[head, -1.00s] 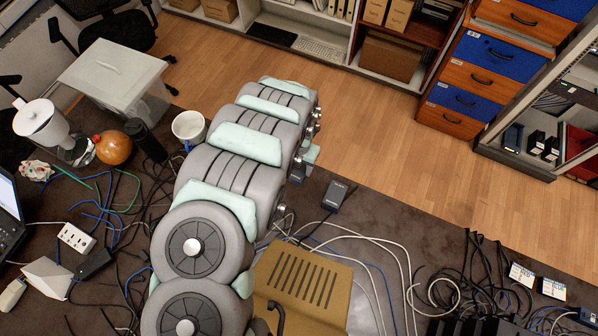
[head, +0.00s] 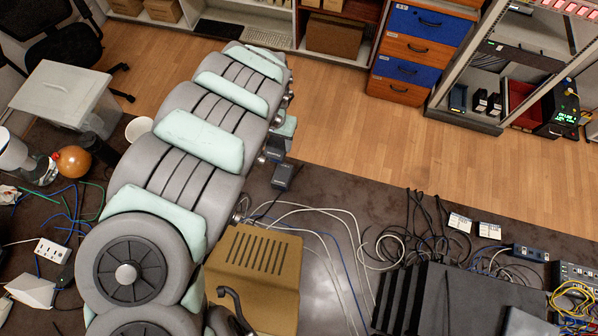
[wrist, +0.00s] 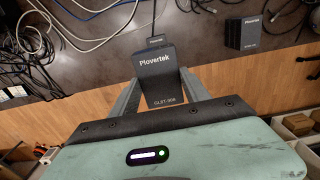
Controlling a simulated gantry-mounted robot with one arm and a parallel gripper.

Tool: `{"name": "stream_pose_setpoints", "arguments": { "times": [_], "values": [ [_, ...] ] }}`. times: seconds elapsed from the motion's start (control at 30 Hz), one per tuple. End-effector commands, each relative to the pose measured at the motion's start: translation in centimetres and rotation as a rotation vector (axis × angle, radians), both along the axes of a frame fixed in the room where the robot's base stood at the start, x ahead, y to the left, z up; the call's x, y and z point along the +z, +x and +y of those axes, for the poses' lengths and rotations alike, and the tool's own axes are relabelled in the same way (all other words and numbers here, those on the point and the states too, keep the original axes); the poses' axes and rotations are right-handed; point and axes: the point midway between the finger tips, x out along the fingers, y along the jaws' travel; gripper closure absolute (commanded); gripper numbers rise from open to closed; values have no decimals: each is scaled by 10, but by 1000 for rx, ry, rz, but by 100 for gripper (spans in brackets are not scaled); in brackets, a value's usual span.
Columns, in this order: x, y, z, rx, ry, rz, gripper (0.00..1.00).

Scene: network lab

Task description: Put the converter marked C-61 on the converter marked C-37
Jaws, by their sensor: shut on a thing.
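My gripper (wrist: 158,90) is shut on a dark box-shaped converter (wrist: 157,68) printed "Plovertek" and "GL8T-90R". The fingers press its two sides. Past its upper end in the wrist view, a smaller-looking dark piece (wrist: 157,42) with a pale label and a cable shows, mostly hidden by the held box. Another dark Plovertek converter (wrist: 246,33) stands to the right. In the head view my gripper (head: 283,148) is by the desk's far edge, close to a dark converter (head: 284,175). I cannot read C-61 or C-37 on any of them.
White and black cables (wrist: 92,30) run over the dark desk. A tan vented box (head: 250,270) and dark equipment (head: 430,300) stand nearer. A white mug (head: 139,129) is left of my arm. Beyond the desk edge is wooden floor (head: 340,120).

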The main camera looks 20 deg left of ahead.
Motion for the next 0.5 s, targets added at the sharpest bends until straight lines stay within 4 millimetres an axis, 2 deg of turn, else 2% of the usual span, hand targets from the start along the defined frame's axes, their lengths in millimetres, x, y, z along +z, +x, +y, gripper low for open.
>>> {"name": "stream_pose_setpoints", "arguments": {
  "times": [0.07,0.5],
  "values": [
    [-3,-1,0,3,-3,1,100],
    [-99,0,-3,2,-6,-1,100]
  ]
}}
